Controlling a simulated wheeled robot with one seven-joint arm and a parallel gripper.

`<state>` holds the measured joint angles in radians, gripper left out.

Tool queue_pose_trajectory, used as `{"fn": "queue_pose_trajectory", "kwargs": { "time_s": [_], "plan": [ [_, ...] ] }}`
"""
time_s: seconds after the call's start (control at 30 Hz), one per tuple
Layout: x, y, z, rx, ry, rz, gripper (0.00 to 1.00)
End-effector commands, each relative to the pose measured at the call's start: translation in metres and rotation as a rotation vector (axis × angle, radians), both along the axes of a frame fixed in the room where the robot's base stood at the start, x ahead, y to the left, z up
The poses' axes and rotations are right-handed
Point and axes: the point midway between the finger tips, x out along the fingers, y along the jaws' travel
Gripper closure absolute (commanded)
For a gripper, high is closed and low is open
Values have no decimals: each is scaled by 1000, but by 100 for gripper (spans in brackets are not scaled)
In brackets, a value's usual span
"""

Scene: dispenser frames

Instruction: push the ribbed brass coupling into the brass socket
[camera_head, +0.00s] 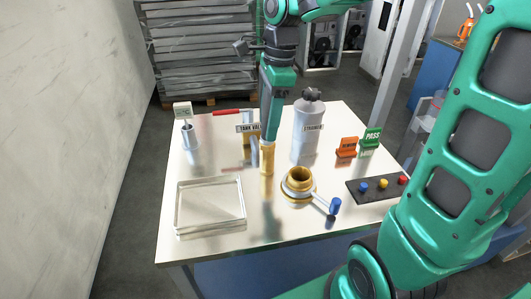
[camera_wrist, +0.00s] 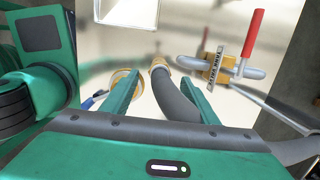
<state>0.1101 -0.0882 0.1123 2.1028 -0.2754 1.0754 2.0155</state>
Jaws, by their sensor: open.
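The ribbed brass coupling (camera_head: 266,161) is upright in the head view, left of the brass socket and apart from it. In the wrist view the coupling (camera_wrist: 158,66) sits at the end of a thick grey hose (camera_wrist: 175,102). The brass socket (camera_head: 298,176) is a round, open-topped ring on the table with a blue-tipped lever. It also shows in the wrist view (camera_wrist: 122,80), partly behind the left finger. My gripper (camera_head: 270,138) points down over the coupling. In the wrist view my gripper (camera_wrist: 161,79) is open, and the hose shows between its fingers. Contact cannot be told.
The tank valve (camera_wrist: 215,64) has a red handle. A grey strainer bottle (camera_head: 308,130) stands behind the socket. A dark button panel (camera_head: 376,190) and orange and green signs (camera_head: 372,137) are at the right.

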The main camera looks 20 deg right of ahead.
Motion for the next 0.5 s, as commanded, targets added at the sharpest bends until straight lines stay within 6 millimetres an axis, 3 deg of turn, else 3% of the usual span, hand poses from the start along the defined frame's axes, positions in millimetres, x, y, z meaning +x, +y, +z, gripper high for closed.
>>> {"fn": "queue_pose_trajectory", "kwargs": {
  "time_s": [0.1, 0.5],
  "plan": [
    [0, 2, -18, -1, 2, 2, 46],
    [1, 5, -54, -2, 2, 2, 46]
  ]
}}
